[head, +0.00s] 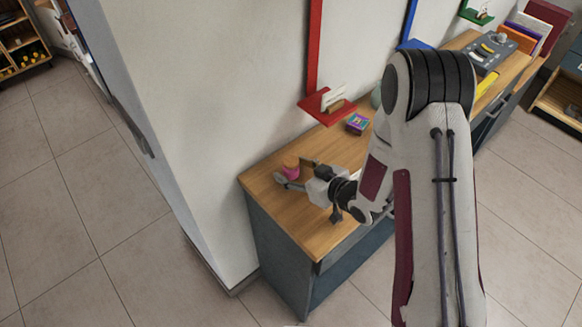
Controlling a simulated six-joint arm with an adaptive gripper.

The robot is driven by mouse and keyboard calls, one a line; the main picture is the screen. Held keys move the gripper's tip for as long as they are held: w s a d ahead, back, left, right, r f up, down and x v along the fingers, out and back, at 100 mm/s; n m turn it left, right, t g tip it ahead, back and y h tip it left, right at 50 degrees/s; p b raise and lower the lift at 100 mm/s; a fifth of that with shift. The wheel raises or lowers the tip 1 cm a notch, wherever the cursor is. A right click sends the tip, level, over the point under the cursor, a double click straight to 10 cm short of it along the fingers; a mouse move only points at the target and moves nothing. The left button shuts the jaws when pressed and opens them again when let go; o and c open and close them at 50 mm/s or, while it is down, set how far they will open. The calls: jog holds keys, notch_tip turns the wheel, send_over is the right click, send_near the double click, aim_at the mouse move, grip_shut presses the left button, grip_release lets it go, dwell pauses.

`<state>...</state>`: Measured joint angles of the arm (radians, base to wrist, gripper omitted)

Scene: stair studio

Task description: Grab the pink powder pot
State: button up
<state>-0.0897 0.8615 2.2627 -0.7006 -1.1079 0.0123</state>
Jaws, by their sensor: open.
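The pink powder pot (291,172) is a small pink jar with a brownish-orange top. It stands near the left end of the wooden desk top, close to the wall. My gripper (290,177) is at the pot, reaching in from the right, with its fingers open. One finger shows just in front of the pot and the other behind it to the right. Whether either finger touches the pot cannot be told from this view.
The wooden desk (271,202) ends just left of the pot. A small purple box (357,124) lies behind my gripper, under a red wall shelf (327,104). A grey device (491,52) and books (530,30) stand at the far right end. The front left desk top is bare.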

aim_at(295, 164)
jog(key=shift+c, duration=0.5)
jog(key=c, duration=1.2)
jog(key=shift+r, duration=0.2)
jog(key=shift+r, duration=4.8)
